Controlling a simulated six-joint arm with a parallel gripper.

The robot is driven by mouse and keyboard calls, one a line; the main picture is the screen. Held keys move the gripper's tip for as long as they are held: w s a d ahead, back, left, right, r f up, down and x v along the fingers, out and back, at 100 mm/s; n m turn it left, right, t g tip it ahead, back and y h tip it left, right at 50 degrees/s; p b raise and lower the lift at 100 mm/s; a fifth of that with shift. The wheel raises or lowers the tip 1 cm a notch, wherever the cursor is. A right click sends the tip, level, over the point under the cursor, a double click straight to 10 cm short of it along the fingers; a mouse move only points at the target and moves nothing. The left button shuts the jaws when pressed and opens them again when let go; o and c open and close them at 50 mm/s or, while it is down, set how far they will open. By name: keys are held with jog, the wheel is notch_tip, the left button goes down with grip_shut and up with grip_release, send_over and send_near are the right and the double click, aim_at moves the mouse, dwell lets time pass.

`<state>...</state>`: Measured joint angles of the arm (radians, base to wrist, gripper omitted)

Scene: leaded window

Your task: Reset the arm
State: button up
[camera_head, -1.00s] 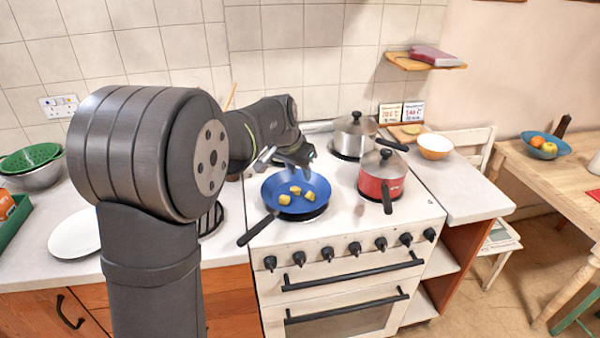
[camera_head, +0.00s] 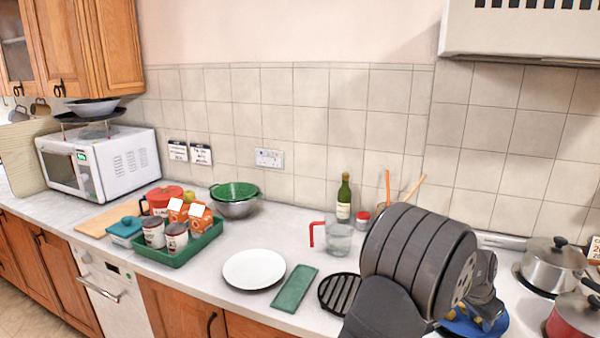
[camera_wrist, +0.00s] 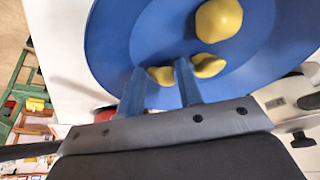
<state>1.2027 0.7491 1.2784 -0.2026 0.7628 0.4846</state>
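My gripper (camera_wrist: 160,72) shows in the wrist view with its two bluish-grey fingers apart and nothing clearly clamped between them. Beyond the fingertips lies the blue pan (camera_wrist: 115,45), with yellow pieces in it. One yellow piece (camera_wrist: 218,20) lies toward the top of the wrist view. Another yellow piece (camera_wrist: 208,66) shows just right of the right finger. A further yellow piece (camera_wrist: 160,76) shows in the gap between the fingers. In the head view, my arm hides the gripper and most of the blue pan (camera_head: 462,328).
A steel pot (camera_head: 548,266) and a red pot (camera_head: 578,318) stand right of my arm. Left of it on the counter are a glass jug (camera_head: 339,240), a bottle (camera_head: 344,198), a white plate (camera_head: 254,270) and a green tray (camera_head: 172,258) of groceries. A microwave (camera_head: 98,165) stands farther left.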

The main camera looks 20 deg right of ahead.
jog(key=shift+r, duration=1.45)
jog(key=shift+f, duration=0.1)
